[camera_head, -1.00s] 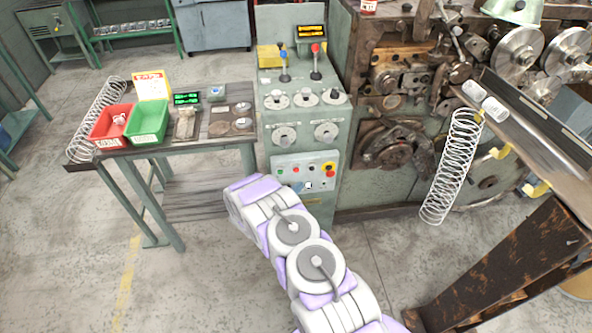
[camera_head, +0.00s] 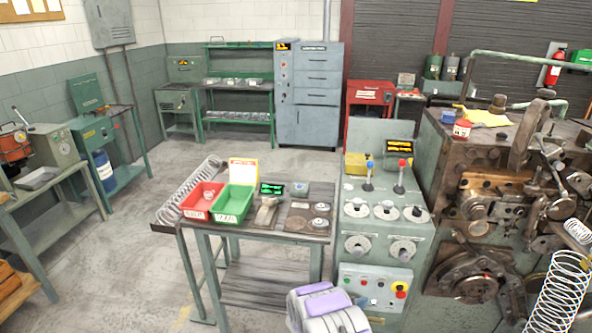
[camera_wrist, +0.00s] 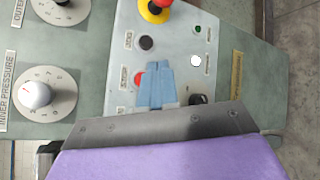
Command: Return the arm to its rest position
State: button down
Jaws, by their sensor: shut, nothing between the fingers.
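My arm (camera_head: 325,308), white and lilac, shows only in part at the bottom of the head view, in front of the lower control panel. My gripper (camera_wrist: 160,72) shows in the wrist view as blue fingers, closed together and holding nothing. They point at the sloped panel face (camera_wrist: 178,20), which has a red-and-yellow stop button (camera_wrist: 154,8), a black button (camera_wrist: 146,42) and a lit white button (camera_wrist: 196,61). Whether the fingertips touch the panel I cannot tell.
The grey-green control cabinet (camera_head: 385,240) stands beside the coiling machine (camera_head: 490,190) at right. A small table (camera_head: 262,236) with red (camera_head: 203,200) and green (camera_head: 234,204) bins stands left of the cabinet. A wire spring (camera_head: 560,290) hangs at lower right. Open floor lies at left.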

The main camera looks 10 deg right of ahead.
jog(key=w+a+r+m+t+y, duration=0.25)
jog(key=w+a+r+y, duration=0.45)
jog(key=a+r, duration=0.45)
jog(key=s+a+r+m+g+y, duration=0.1)
jog(key=s+a+r+y, duration=0.25)
jog(key=r, duration=0.35)
jog(key=s+a+r+m+g+y, duration=0.1)
jog(key=s+a+r+m+y, duration=0.1)
jog(key=s+a+r, duration=0.3)
jog(key=s+a+r+m+g+y, duration=0.1)
jog(key=s+r+g, duration=0.1)
jog(key=s+r, duration=0.45)
jog(key=s+a+r+m+g+y, duration=0.1)
jog(key=s+a+r+g+y, duration=0.15)
jog(key=s, duration=0.75)
jog(key=s+d+r+m+g+h, duration=0.1)
jog(key=s+d, duration=0.1)
jog(key=s, duration=0.8)
jog(key=s+d+r+m+g+h, duration=0.1)
jog(key=s+d+r+m+g, duration=0.1)
jog(key=s, duration=0.8)
jog(key=s+d+r+m+g, duration=0.1)
jog(key=s+d+r+g, duration=0.1)
jog(key=s, duration=0.8)
jog(key=shift+s+m+h, duration=0.3)
jog(key=shift+m+h, duration=0.05)
jog(key=shift+h, duration=0.05)
